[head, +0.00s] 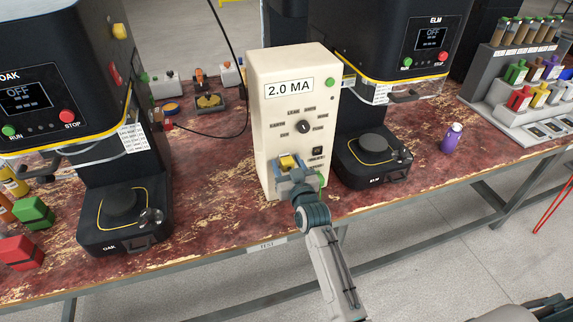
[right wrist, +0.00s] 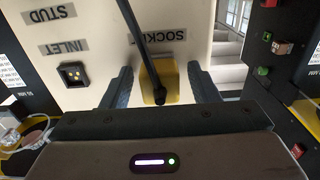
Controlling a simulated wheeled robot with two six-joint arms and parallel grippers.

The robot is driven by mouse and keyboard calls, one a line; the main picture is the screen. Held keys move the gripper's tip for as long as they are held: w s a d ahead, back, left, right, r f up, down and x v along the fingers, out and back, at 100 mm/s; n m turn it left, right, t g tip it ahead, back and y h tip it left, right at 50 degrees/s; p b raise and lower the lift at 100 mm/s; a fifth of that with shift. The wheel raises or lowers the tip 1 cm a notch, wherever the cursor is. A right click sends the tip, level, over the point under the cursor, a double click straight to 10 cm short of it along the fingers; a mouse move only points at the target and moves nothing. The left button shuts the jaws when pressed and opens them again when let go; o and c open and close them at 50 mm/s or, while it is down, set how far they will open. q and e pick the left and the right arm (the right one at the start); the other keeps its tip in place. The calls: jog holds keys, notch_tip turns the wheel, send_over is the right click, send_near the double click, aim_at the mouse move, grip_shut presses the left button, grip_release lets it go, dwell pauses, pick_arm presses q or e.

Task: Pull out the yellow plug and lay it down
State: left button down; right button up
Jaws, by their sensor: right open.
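The yellow plug (head: 289,161) is at the lower front of the cream tester box (head: 262,85) marked "2.0 MA". In the right wrist view the plug (right wrist: 168,80) sits at the panel by the label "SOCKET", with a black cord running from it. My right gripper (head: 287,167) is in front of the box at the plug and hides part of it. In the right wrist view my right gripper (right wrist: 160,85) is open, one finger on each side of the plug with gaps between. My left gripper is not in view.
Black machines OAK (head: 70,75) and ELM (head: 385,45) flank the box on the worn red bench (head: 210,215). A purple bottle (head: 452,138) stands right of ELM. Red and green blocks (head: 30,235) lie at left. Bench between OAK and the box is clear in front.

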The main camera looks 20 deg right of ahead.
aim_at(289, 168)
jog(key=shift+c, duration=0.2)
grip_shut()
jog(key=shift+s+f, duration=0.1)
jog(key=shift+s, duration=0.05)
jog(key=shift+s, duration=0.15)
jog(key=shift+s+p, duration=0.4)
jog(key=shift+s, duration=0.45)
jog(key=shift+s+d, duration=0.1)
jog(key=shift+s, duration=1.75)
